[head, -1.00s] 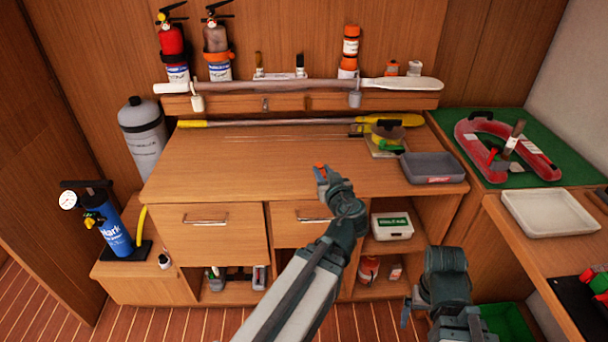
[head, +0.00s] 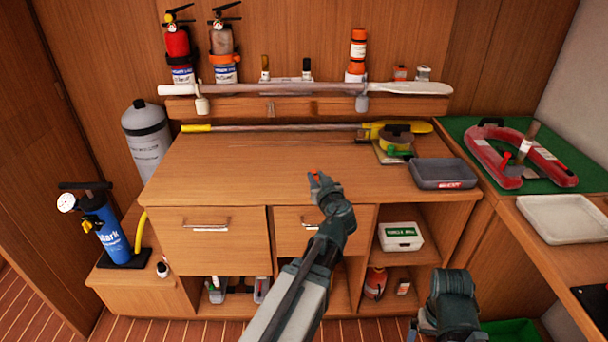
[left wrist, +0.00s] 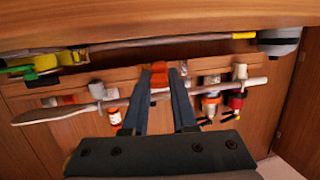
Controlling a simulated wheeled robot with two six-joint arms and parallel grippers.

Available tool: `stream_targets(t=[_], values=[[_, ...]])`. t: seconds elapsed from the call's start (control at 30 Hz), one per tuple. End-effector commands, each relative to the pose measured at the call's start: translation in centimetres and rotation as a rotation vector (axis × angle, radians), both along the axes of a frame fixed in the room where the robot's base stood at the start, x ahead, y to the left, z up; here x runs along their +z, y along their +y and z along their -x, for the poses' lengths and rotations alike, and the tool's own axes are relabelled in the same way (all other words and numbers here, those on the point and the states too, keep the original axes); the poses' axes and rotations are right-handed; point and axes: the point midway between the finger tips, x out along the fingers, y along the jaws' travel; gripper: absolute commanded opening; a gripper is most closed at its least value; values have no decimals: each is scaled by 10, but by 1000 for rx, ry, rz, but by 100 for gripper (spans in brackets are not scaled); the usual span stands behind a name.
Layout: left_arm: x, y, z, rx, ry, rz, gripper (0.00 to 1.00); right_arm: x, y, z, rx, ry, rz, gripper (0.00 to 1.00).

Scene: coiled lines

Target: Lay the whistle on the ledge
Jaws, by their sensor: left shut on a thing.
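A small orange piece, taken to be the whistle (head: 314,173), sits at the tip of my left gripper (head: 319,181). In the left wrist view the orange whistle (left wrist: 159,76) is between the two fingers. The gripper is shut on it, above the cabinet's counter near its front edge in the head view. The ledge (head: 320,108) is the raised wooden shelf along the back wall, beyond and above the counter. My right gripper (head: 428,327) is at the lower right, with its jaws mostly hidden.
A long pale paddle (head: 300,88) runs along the ledge. A yellow boathook (head: 197,128) and a grey tray (head: 443,173) are on the counter. The middle of the counter is clear.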

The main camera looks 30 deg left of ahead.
Motion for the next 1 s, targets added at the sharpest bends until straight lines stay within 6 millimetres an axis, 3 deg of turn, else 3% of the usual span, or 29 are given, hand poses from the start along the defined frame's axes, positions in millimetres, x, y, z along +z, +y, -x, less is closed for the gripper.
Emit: stream_targets(t=[0.1, 0.3, 0.63, 0.83, 0.9, 1.0], values=[[-4, 25, -20, 4, -1, 1, 0, -4, 0, 0, 0, 0, 0, 99], [-6, 47, -35, 1, -1, 1, 0, -6, 0, 0, 0, 0, 0, 99], [-6, 54, -39, 0, 0, 0, 0, -6, 0, 0, 0, 0, 0, 99], [-10, 77, -57, 2, -1, 1, 0, -10, 0, 0, 0, 0, 0, 99], [-28, 73, -52, -1, -1, 1, 0, -28, 0, 0, 0, 0, 0, 99], [-40, 72, -52, 0, -1, 1, 0, -40, 0, 0, 0, 0, 0, 99]])
